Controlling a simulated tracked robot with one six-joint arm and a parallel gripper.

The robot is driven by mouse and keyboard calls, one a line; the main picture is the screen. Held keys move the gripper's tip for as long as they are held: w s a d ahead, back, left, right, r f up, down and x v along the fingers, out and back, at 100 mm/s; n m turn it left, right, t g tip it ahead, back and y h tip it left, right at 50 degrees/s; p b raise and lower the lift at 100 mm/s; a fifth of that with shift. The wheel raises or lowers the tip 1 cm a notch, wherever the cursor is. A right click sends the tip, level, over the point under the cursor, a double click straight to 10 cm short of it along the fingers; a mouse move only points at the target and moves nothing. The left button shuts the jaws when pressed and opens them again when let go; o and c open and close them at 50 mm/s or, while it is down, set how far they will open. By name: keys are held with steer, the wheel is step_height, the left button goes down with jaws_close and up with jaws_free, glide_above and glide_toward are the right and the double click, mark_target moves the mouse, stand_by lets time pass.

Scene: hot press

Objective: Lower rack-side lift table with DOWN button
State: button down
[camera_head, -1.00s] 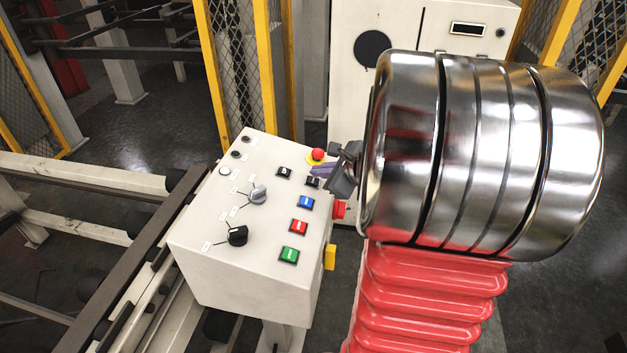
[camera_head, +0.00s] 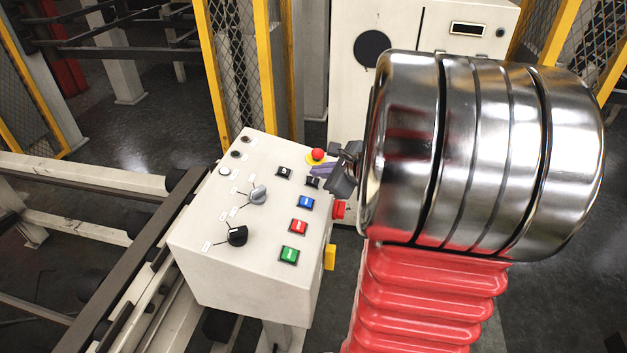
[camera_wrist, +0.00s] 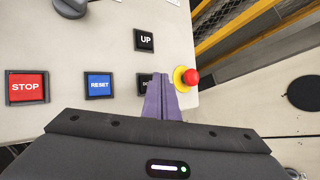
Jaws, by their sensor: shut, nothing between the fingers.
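The white control box (camera_head: 222,261) stands in the middle of the head view, with its buttons on the sloped top. The black DOWN button (camera_head: 312,182) lies just left of my gripper (camera_head: 317,170). In the wrist view the DOWN button (camera_wrist: 145,80) is partly hidden behind the purple fingertips (camera_wrist: 161,98). The fingers are shut with nothing between them. Their tips are at or close over the DOWN button's right side; I cannot tell whether they touch it. The black UP button (camera_wrist: 144,40) is in clear view above it. The lift table cannot be made out.
A red emergency stop (camera_wrist: 191,77) on a yellow ring sits right beside the fingers. The blue RESET (camera_wrist: 99,86) and red STOP (camera_wrist: 27,87) buttons lie to the left. Yellow fence posts (camera_head: 213,70) and a white cabinet (camera_head: 345,80) stand behind the box.

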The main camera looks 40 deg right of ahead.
steer(key=shift+f, duration=0.15)
steer(key=shift+a+f, duration=0.1)
steer(key=shift+f, duration=0.15)
